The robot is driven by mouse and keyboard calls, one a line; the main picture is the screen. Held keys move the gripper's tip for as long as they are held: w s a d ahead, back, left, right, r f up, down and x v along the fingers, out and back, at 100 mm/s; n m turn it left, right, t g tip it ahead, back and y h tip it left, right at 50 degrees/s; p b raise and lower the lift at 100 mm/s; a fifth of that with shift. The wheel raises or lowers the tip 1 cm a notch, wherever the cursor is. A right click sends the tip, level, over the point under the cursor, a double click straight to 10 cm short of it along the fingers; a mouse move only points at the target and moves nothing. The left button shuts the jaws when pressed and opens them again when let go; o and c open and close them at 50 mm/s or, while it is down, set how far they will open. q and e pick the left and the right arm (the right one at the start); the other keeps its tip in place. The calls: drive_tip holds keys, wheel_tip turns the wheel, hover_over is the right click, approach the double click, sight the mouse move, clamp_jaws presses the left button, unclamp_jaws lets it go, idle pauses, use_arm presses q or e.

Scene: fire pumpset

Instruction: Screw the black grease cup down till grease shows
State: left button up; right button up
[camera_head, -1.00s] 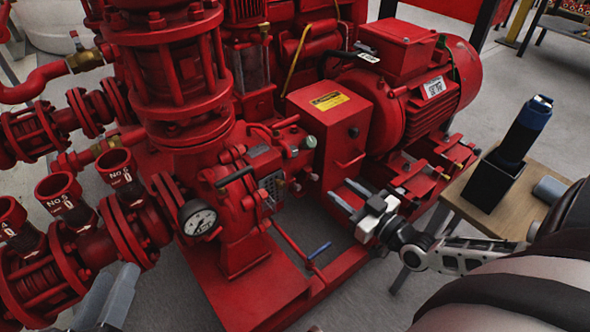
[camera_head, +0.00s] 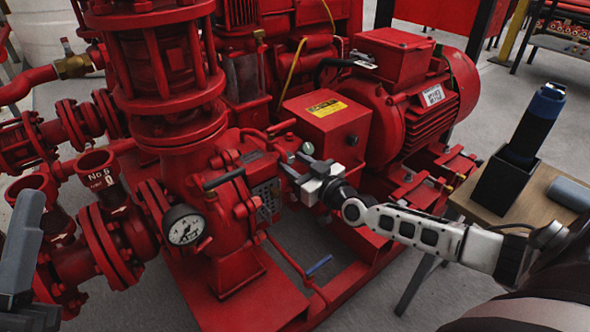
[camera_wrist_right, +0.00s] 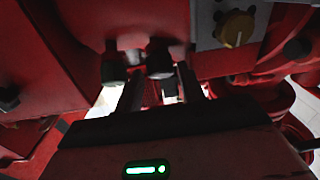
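My right gripper (camera_head: 291,163) reaches in from the right to the red housing beside the pump shaft. Its two fingers are apart, pointing at a row of small fittings under the housing. In the right wrist view, a dark round cap (camera_wrist_right: 159,62), which looks like the black grease cup, lies ahead of the gap between the fingers (camera_wrist_right: 160,88). I cannot tell whether they touch it. A second dark cap (camera_wrist_right: 113,70) sits just left of it. In the head view the gripper hides these caps. No grease can be made out. My left gripper (camera_head: 22,245) shows partly at the left edge.
A pressure gauge (camera_head: 185,226) and a red motor (camera_head: 425,100) flank the work area. A wooden table (camera_head: 482,214) with a black holder (camera_head: 505,182) is at right. A yellow-brown knob (camera_wrist_right: 235,28) is nearby.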

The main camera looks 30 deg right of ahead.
use_arm(q)
drive_tip(key=shift+s+r+m, duration=0.15)
drive_tip(key=shift+r+m, duration=0.05)
drive_tip(key=shift+m, duration=0.2)
use_arm(e)
drive_tip(key=shift+w, duration=0.2)
drive_tip(key=c, duration=0.7)
drive_tip(key=shift+r, duration=0.1)
drive_tip(key=m+h+p, duration=0.1)
drive_tip(key=m+p, duration=0.1)
drive_tip(key=p, duration=0.1)
drive_tip(key=m+h+p, duration=0.1)
drive_tip(key=h+p, duration=0.1)
drive_tip(key=p, duration=0.1)
drive_tip(key=m+h+p, duration=0.1)
drive_tip(key=m+p, duration=0.1)
drive_tip(key=p, duration=0.1)
drive_tip(key=shift+a+r+m, duration=0.25)
drive_tip(key=shift+a+m, duration=0.05)
drive_tip(key=shift+a, duration=0.05)
drive_tip(key=shift+f+m+h, duration=0.3)
use_arm(q)
wheel_tip(320, 180, down, 12)
drive_tip(key=n+g+y, duration=0.5)
drive_tip(key=n+y, duration=0.3)
drive_tip(key=n, duration=0.2)
drive_tip(key=shift+s, duration=0.25)
